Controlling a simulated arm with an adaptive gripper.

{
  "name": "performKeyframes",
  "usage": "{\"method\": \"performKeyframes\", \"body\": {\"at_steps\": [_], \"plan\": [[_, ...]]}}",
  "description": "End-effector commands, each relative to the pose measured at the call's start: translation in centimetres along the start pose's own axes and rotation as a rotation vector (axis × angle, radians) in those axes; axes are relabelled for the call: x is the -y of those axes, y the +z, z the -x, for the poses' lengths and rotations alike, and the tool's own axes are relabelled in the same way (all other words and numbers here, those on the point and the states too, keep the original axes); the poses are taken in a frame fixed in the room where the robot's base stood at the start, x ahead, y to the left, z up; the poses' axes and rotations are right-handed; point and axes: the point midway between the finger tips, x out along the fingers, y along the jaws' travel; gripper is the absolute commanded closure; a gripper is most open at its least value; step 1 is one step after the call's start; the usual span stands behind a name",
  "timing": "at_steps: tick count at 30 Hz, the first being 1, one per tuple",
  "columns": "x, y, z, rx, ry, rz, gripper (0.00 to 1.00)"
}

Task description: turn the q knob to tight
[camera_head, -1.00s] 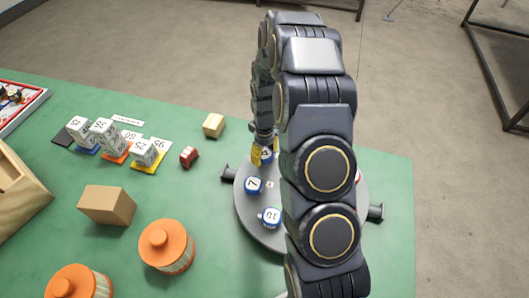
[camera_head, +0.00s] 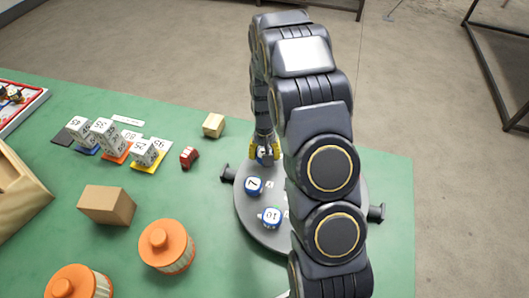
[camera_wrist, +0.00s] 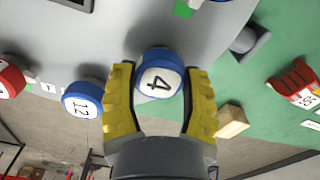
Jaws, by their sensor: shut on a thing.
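My gripper (camera_head: 264,152) is at the far side of the round grey plate (camera_head: 247,222). In the wrist view, its yellow fingers (camera_wrist: 160,82) are shut on a blue knob with a white face marked 4 (camera_wrist: 159,75), one finger on each side. Other blue knobs on the plate are marked 7 (camera_head: 254,185) and 10 (camera_head: 270,215). The wrist view also shows a blue knob marked 12 (camera_wrist: 82,100) and a red knob (camera_wrist: 10,78). Small plate labels are too small to read, so I cannot tell which knob is q. My arm hides the plate's right part.
Left of the plate on the green table (camera_head: 215,272) are a small red block (camera_head: 189,157), a wooden block (camera_head: 213,125), numbered white blocks (camera_head: 144,152), a cardboard box (camera_head: 107,205) and orange-lidded jars (camera_head: 167,246). Dark pegs (camera_head: 376,212) stick out from the plate.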

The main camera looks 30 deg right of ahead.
Motion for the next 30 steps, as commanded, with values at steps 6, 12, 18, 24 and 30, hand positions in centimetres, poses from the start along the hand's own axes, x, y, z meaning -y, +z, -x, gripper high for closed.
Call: {"method": "performKeyframes", "body": {"at_steps": [6, 12, 18, 24, 30], "plan": [[-0.01, -0.05, 0.09, -0.001, -0.001, -0.076, 0.84], [0.00, -0.05, 0.09, -0.001, -0.001, -0.103, 0.84], [0.01, -0.06, 0.09, -0.002, -0.002, -0.106, 0.84], [0.01, -0.08, 0.09, -0.002, -0.002, -0.105, 0.38], [0.00, -0.04, 0.05, -0.001, -0.001, -0.103, 0.21]]}}
